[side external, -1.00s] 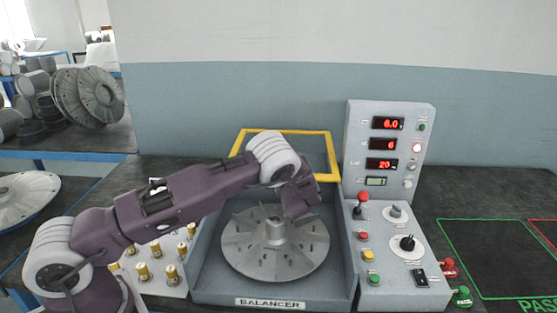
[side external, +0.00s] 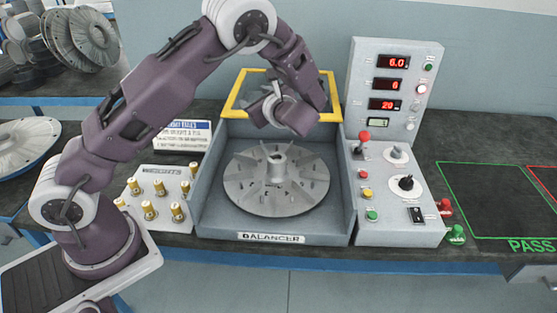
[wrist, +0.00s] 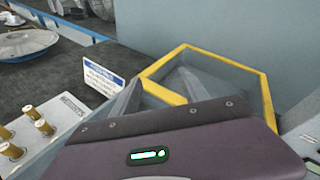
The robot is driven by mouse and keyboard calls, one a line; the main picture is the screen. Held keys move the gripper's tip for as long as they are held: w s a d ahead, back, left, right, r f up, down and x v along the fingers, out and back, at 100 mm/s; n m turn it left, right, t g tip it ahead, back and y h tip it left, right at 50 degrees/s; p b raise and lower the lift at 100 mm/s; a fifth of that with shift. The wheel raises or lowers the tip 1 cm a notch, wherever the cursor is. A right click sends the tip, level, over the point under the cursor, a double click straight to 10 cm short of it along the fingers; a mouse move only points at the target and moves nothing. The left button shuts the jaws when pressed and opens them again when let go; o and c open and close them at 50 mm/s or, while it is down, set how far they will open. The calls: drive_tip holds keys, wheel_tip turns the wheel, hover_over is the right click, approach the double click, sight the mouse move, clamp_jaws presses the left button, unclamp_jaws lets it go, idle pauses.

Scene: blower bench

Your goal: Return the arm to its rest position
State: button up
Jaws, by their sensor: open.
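My arm is bent, with its elbow high at the top of the side view. My gripper (side external: 298,120) hangs above the back of the balancer (side external: 270,238), near its yellow-framed guard (side external: 238,92). It is open, and nothing shows held in it; its fingertips are hard to make out. A grey finned impeller (side external: 245,190) lies flat in the balancer, below my gripper and apart from it. In the wrist view, my purple hand (wrist: 180,145) fills the bottom, and the yellow guard frame (wrist: 220,56) stands beyond it.
A control panel (side external: 375,205) with red displays stands right of the balancer. A block of brass weights (side external: 160,187) and a blue-and-white sign (side external: 183,136) are to its left. Another impeller (side external: 22,145) lies at far left. The green-outlined PASS area (side external: 490,200) is empty.

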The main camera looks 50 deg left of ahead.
drive_tip(key=s+d+r+n+g+h, duration=0.1)
drive_tip(key=s+r+n+h, duration=0.1)
drive_tip(key=s+n, duration=0.3)
drive_tip(key=s+d+r+n+g+h, duration=0.1)
drive_tip(key=s+r+n+g+h, duration=0.15)
drive_tip(key=s, duration=0.35)
drive_tip(key=s+d+r+n+t+h, duration=0.2)
drive_tip(key=s+d+r+n+h, duration=0.1)
drive_tip(key=s+d, duration=0.5)
drive_tip(key=s+d+r+n+t+h, duration=0.3)
drive_tip(key=s+d+n+h, duration=0.3)
drive_tip(key=s+d, duration=0.3)
drive_tip(key=shift+s+d+h, duration=0.2)
drive_tip(key=shift+s+h, duration=0.25)
drive_tip(key=shift+s, duration=0.6)
